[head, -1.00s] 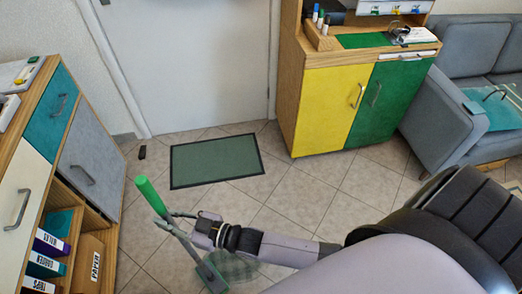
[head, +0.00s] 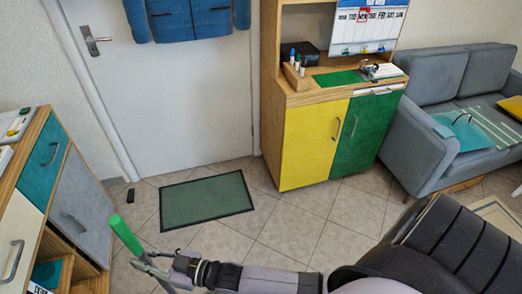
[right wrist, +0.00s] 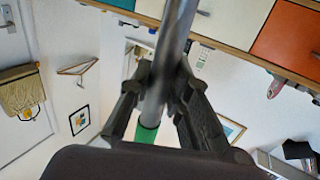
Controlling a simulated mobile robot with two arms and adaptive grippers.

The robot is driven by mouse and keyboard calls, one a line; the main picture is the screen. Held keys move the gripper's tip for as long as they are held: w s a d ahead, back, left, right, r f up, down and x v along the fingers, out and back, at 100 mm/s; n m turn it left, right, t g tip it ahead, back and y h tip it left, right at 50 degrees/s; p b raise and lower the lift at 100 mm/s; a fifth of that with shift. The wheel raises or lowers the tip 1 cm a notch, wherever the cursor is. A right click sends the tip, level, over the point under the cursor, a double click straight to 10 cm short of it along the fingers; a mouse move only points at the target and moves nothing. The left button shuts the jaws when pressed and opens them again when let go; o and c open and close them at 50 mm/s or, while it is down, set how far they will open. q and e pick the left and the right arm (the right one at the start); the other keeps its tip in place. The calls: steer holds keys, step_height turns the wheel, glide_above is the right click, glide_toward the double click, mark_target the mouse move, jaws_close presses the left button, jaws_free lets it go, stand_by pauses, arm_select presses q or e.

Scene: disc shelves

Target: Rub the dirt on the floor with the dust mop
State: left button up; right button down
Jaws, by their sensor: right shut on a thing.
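The dust mop has a green grip (head: 126,236) and a grey pole, and stands tilted at the lower left of the head view. My right gripper (head: 150,264) is shut on its pole just below the green grip. In the right wrist view the grey pole (right wrist: 173,45) runs between the fingers of my right gripper (right wrist: 158,85), with the green end beyond. The mop's lower end is cut off by the bottom edge of the head view. I see no dirt on the visible floor. My left gripper is not in view.
A dark-edged green mat (head: 206,200) lies before the white door (head: 160,110). A drawer cabinet (head: 80,215) stands at left, a yellow and green cabinet (head: 315,145) at back, and a grey sofa (head: 415,155) at right.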

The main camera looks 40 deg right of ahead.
steer(key=shift+r+p, duration=0.8)
steer(key=shift+r, duration=0.65)
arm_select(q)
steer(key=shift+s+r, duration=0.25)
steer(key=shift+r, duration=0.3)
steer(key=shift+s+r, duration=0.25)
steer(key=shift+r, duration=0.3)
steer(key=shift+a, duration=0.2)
